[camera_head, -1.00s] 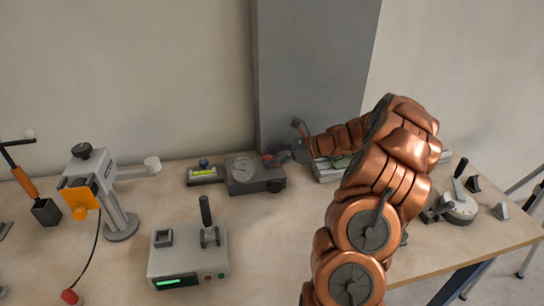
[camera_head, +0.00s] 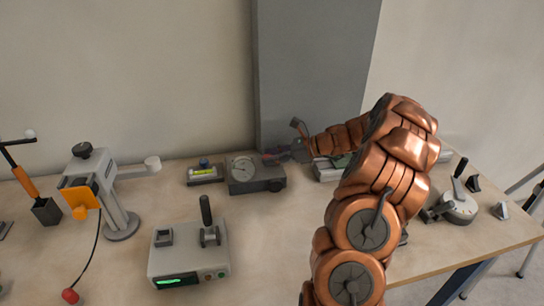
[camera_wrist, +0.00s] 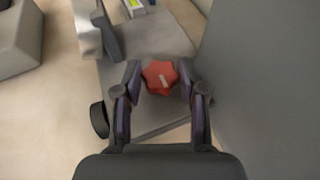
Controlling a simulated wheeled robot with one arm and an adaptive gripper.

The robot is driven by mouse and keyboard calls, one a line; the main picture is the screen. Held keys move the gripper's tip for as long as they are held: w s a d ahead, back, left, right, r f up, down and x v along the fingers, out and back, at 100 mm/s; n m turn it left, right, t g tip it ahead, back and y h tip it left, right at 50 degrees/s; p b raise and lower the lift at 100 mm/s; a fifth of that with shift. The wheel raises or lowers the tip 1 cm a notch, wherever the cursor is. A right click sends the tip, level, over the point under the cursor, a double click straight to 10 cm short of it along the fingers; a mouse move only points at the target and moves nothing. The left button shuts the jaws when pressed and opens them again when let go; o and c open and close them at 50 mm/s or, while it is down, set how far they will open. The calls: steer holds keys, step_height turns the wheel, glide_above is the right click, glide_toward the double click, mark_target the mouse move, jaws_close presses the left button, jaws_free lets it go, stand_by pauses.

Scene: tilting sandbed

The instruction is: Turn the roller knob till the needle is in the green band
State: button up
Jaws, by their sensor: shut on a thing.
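A grey box with a round white dial (camera_head: 243,167) stands at the back of the table; its needle and any green band are too small to read. In the wrist view, a red star-shaped knob (camera_wrist: 159,77) with a pale mark sits on the grey box. My gripper (camera_wrist: 160,80) has its two fingers on either side of this knob and is shut on it. In the head view my gripper (camera_head: 282,156) is at the right back of the dial box, small and partly hidden. A black round knob (camera_head: 277,184) is on the box's front right; it also shows in the wrist view (camera_wrist: 98,120).
A yellow-green level vial (camera_head: 203,172) is left of the dial box. A grey column (camera_head: 310,70) rises close behind it. A box with a black lever (camera_head: 207,235) stands in front, an orange-plated stand (camera_head: 80,195) at left, and a lever dial (camera_head: 458,207) at right.

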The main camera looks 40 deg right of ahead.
steer(key=shift+r+n+g+y+p, duration=0.1)
steer(key=shift+n+g+y+p, duration=0.25)
steer(key=shift+p, duration=0.35)
steer(key=o, duration=1.1)
steer(key=shift+o, duration=0.2)
steer(key=shift+d, duration=0.15)
steer(key=v, duration=1.2)
